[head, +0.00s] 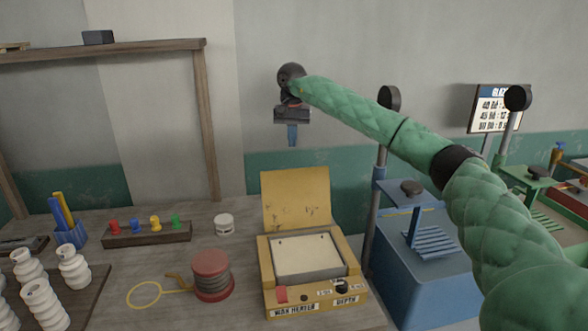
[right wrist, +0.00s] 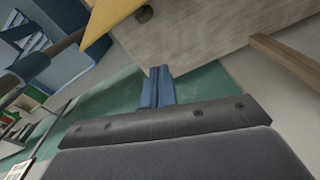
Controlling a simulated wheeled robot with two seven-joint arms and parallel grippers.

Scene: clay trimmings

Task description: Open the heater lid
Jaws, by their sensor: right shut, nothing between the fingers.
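The yellow wax heater (head: 312,290) stands on the wooden table, with a pale square well in its top. Its yellow lid (head: 296,199) stands up at the back, raised well clear of the well. My right gripper (head: 292,140) is above and behind the lid, pointing down, its blue fingers shut and empty, apart from the lid. In the right wrist view the shut fingers (right wrist: 157,88) show against the green wall band, and a yellow panel (right wrist: 106,22), likely the lid, shows at the top. My left gripper is not in view.
A red-topped round spool (head: 211,274) and a yellow loop tool (head: 145,295) lie left of the heater. A rack of coloured pegs (head: 147,234) and a white jar (head: 224,224) stand behind. White ribbed pieces (head: 44,304) are at the front left. A blue machine (head: 425,265) stands close on the right.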

